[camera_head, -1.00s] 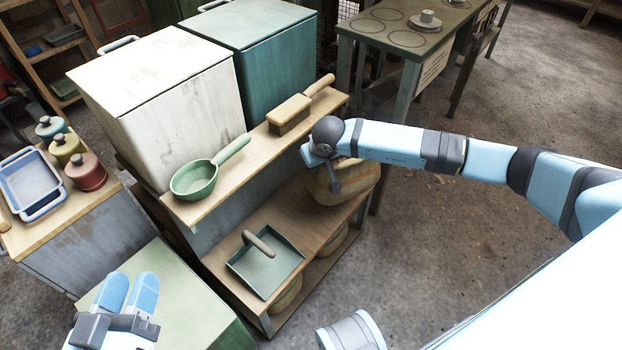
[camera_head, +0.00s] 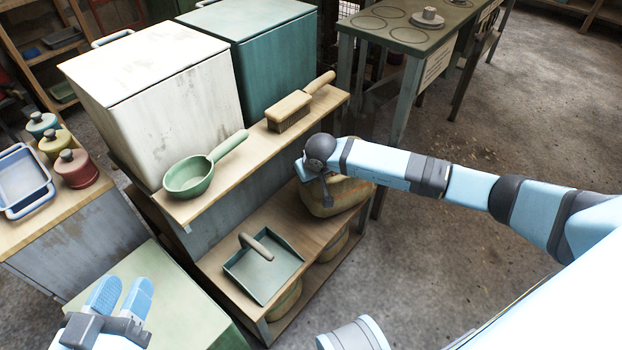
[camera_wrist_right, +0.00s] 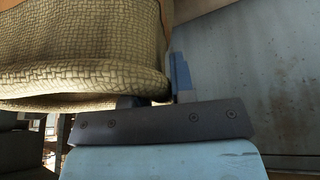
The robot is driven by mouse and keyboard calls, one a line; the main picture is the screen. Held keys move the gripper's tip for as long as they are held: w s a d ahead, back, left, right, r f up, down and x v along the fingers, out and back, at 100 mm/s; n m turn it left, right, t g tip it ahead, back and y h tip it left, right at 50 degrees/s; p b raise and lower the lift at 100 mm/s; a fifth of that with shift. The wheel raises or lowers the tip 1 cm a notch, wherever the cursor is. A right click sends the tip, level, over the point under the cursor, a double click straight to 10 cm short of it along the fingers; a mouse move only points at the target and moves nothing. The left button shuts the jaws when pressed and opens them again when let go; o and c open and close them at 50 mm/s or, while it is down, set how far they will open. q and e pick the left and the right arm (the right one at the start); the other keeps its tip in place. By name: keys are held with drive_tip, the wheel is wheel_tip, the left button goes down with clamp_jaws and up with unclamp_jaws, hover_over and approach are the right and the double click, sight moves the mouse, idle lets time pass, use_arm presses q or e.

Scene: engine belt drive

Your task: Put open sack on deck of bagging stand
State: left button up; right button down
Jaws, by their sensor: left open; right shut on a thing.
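A tan woven sack (camera_head: 340,194) is at the right end of the wooden deck (camera_head: 215,265) of the stand, below its upper shelf. My right gripper (camera_head: 322,180) is shut on the sack's rim; the arm partly covers the sack. In the right wrist view, the woven sack (camera_wrist_right: 80,60) fills the upper left, with its edge between the fingers of the right gripper (camera_wrist_right: 155,92). I cannot tell whether the sack's base touches the deck. My left gripper (camera_head: 122,292) is open and empty above a pale green tabletop at the lower left.
A green dustpan-like tray (camera_head: 263,268) lies on the deck left of the sack. A green scoop (camera_head: 190,178) and a brush (camera_head: 290,112) lie on the upper shelf (camera_head: 240,165). White (camera_head: 160,100) and teal (camera_head: 265,65) bins stand behind. Floor at right is clear.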

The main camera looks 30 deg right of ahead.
drive_tip(key=c, duration=1)
unclamp_jaws()
drive_tip(key=shift+r, duration=0.1)
